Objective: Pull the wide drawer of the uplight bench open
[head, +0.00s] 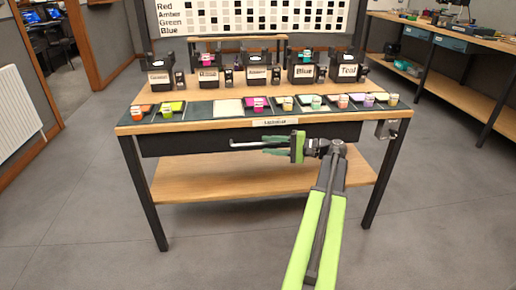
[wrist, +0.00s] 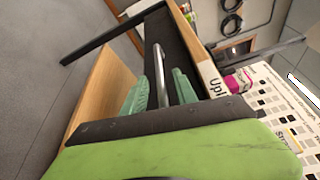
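The wide drawer has a dark front (head: 195,142) under the bench top, and it looks closed in the head view. A label (head: 275,122) sits on the edge above it and shows as "Upl" in the wrist view (wrist: 211,79). The drawer's silver bar handle (head: 243,144) runs along the front. My gripper (head: 264,144) is at the handle, with its green fingers on either side of the bar. In the wrist view the handle (wrist: 159,72) passes between the two fingers, with a gap visible, so the gripper looks open around it. Firm contact is not visible.
The uplight bench top (head: 220,125) carries a row of coloured pads and blocks, with labelled black boxes (head: 208,79) behind. A lower shelf (head: 230,177) lies under the drawer. A black leg (head: 143,195) stands at the left. Grey floor in front is clear.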

